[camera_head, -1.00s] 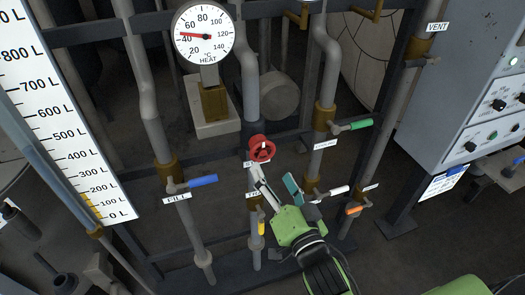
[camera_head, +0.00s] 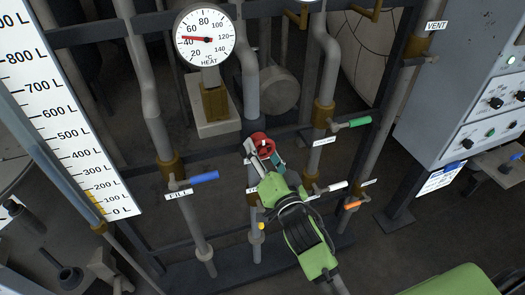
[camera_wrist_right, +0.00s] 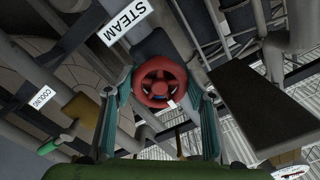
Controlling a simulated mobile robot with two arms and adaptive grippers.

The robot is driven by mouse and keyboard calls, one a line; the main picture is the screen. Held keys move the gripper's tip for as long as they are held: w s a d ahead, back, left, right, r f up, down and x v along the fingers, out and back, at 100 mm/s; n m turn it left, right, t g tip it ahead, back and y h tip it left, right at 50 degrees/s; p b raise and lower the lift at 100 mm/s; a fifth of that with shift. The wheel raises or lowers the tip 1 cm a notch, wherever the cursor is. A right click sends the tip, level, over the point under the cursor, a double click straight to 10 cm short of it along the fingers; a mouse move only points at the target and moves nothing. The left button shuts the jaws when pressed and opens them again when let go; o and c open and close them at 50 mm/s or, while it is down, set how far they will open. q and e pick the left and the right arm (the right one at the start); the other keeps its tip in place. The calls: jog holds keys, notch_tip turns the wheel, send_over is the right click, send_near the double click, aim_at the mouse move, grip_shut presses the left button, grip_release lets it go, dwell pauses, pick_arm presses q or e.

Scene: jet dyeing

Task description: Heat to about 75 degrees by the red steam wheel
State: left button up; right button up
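The red steam wheel (camera_head: 262,143) sits on a vertical pipe in the middle of the head view. It also shows face-on in the right wrist view (camera_wrist_right: 160,82), below the STEAM label (camera_wrist_right: 124,22). My right gripper (camera_head: 264,154) is at the wheel. In the right wrist view its two teal fingers (camera_wrist_right: 162,100) stand apart, one on each side of the wheel; I cannot tell whether they touch the rim. The HEAT dial (camera_head: 204,38) has its red needle a little above 40 degrees. My left gripper is not in view.
A blue FILL lever (camera_head: 204,177) is left of my right arm. A green lever (camera_head: 360,122), a white lever (camera_head: 336,187) and an orange lever (camera_head: 353,205) are to the right. A litre scale (camera_head: 62,120) stands at left, a grey control box (camera_head: 470,85) at right.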

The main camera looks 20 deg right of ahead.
jog(key=c, duration=0.4)
jog(key=shift+n, duration=0.4)
jog(key=n+p, duration=0.1)
jog(key=n, duration=0.2)
jog(key=shift+n, duration=0.3)
jog(key=n+p, duration=0.1)
jog(key=n, duration=0.4)
jog(key=shift+d+n+p, duration=0.15)
jog(key=shift+n+p, duration=0.15)
jog(key=shift+p, duration=0.05)
jog(key=n, duration=0.5)
jog(key=shift+d+r+p, duration=0.1)
jog(key=shift+p, duration=0.3)
jog(key=n, duration=0.5)
jog(key=shift+n, duration=0.4)
